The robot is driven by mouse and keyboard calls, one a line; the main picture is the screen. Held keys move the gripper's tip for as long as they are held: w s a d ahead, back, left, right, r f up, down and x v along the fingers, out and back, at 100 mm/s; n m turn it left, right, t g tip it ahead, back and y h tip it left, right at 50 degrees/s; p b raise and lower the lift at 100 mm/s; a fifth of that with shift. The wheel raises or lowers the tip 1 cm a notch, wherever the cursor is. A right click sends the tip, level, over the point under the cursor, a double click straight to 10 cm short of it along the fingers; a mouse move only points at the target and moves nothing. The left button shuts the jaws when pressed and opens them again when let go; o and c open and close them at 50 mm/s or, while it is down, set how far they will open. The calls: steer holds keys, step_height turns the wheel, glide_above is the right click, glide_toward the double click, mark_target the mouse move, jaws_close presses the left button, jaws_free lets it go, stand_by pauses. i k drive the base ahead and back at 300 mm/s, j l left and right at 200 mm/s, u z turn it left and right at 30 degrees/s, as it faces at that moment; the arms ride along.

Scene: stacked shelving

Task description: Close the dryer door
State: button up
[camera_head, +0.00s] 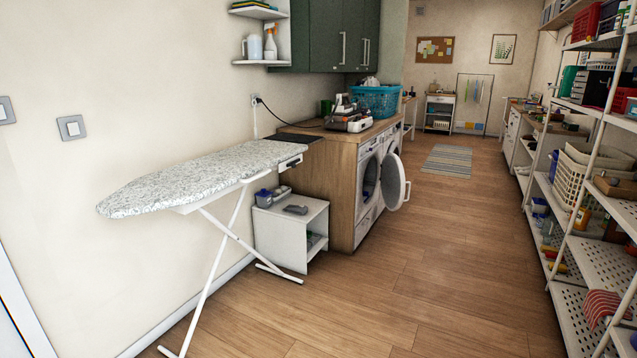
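The dryer door (393,182) is a round white door with a dark glass centre. It stands swung open into the aisle, apart from the machine front. The dryer (367,174) is a white front-loading machine under a wooden countertop, seen at a steep angle, with its round opening showing. Another white front-loader (392,139) stands just beyond it, partly hidden by the open door. My gripper is not in view.
An ironing board (200,178) and a small white cabinet (291,232) stand before the dryer on the left. Open white shelving (571,215) lines the right. The wooden floor between (430,270) is clear, with a striped rug (447,160) farther back.

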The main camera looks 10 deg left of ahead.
mark_target(393, 182)
steer(key=i+j+u, duration=0.1)
steer(key=u, duration=0.35)
steer(key=i+j+u, duration=0.1)
steer(key=u, duration=0.35)
steer(key=i+j+u, duration=0.1)
steer(key=u, duration=0.35)
steer(key=i+l+z, duration=0.15)
steer(key=z, duration=0.25)
steer(key=i+z, duration=0.95)
steer(key=z, duration=0.2)
steer(key=i+j+z, duration=0.1)
steer(key=i+z, duration=0.2)
steer(key=i, duration=5.1)
steer(key=i+z, duration=0.1)
steer(key=i, duration=0.5)
steer(key=i+z, duration=0.1)
steer(key=i, duration=0.55)
steer(key=i+j+z, duration=0.1)
steer(key=i, duration=0.5)
steer(key=i+u, duration=0.2)
steer(key=u, duration=0.15)
steer(key=i+l+u, duration=0.1)
steer(key=i+u, duration=0.15)
steer(key=u, duration=0.15)
steer(key=i+l+u, duration=0.15)
steer(key=u, duration=2.3)
